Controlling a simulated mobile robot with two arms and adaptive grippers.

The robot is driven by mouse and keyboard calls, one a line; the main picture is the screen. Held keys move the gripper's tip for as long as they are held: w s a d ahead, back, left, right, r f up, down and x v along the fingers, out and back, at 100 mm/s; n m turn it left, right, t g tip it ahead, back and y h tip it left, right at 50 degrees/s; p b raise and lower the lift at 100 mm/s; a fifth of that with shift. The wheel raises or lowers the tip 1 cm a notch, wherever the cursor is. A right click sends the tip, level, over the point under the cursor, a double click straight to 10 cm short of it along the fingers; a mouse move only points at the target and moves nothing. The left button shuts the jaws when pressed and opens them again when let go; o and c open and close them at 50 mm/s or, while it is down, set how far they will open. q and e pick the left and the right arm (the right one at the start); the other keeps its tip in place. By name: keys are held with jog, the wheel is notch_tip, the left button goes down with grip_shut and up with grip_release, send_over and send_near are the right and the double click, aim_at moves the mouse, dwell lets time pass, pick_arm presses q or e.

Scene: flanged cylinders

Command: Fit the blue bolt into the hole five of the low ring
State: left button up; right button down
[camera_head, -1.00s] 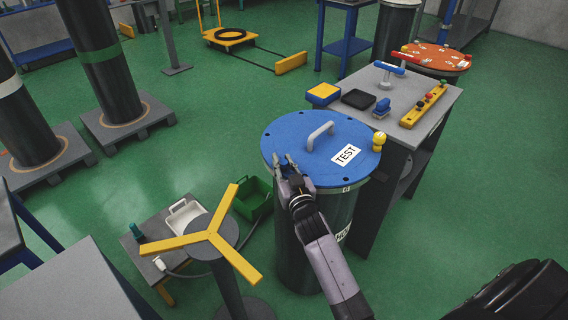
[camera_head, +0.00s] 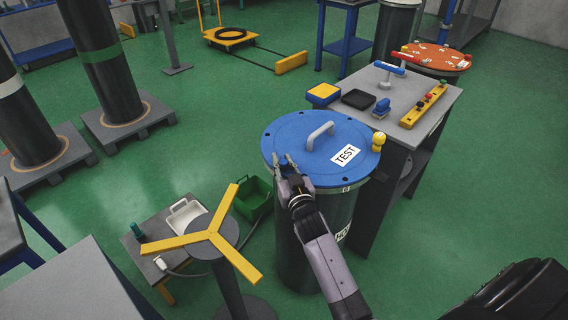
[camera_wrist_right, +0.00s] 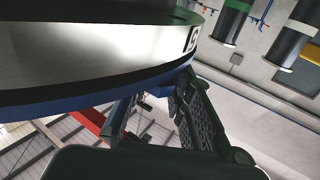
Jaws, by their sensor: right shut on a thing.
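The low ring is the flange of the dark cylinder with a blue lid (camera_head: 300,135) in the middle of the head view. Small dark holes run along the lid's edge. My right gripper (camera_head: 284,161) is at the lid's front left edge, shut on the blue bolt, which its fingers and the blue lid make hard to see. In the right wrist view the pale flange rim (camera_wrist_right: 110,55) lies close above the fingers (camera_wrist_right: 150,115), and a label that looks like a 5 (camera_wrist_right: 193,38) is on it. I cannot tell how far the bolt sits in the hole. My left gripper is out of view.
A grey table (camera_head: 425,135) stands close behind. A yellow three-armed stand (camera_head: 212,236) is to the left.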

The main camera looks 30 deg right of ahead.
jog(key=shift+s+a+f+b, duration=0.1)
jog(key=shift+f+b, duration=0.15)
jog(key=shift+f, duration=0.25)
jog(key=shift+s+a+f+b, duration=0.1)
jog(key=shift+f+b, duration=0.15)
jog(key=shift+f, duration=0.2)
jog(key=shift+w+r+p, duration=0.1)
jog(key=shift+r+p, duration=0.15)
jog(key=shift+p, duration=0.2)
jog(key=shift+r, duration=0.1)
jog(key=shift+w+r+p, duration=0.1)
jog(key=shift+r+p, duration=0.45)
jog(key=shift+p, duration=0.15)
jog(key=shift+w+r+p, duration=0.2)
jog(key=shift+r+p, duration=0.45)
jog(key=shift+r, duration=0.1)
jog(key=shift+r+p, duration=0.4)
jog(key=shift+r, duration=0.2)
jog(key=shift+d+r+p, duration=0.2)
jog(key=shift+r+p, duration=1.55)
jog(key=shift+r, duration=0.05)
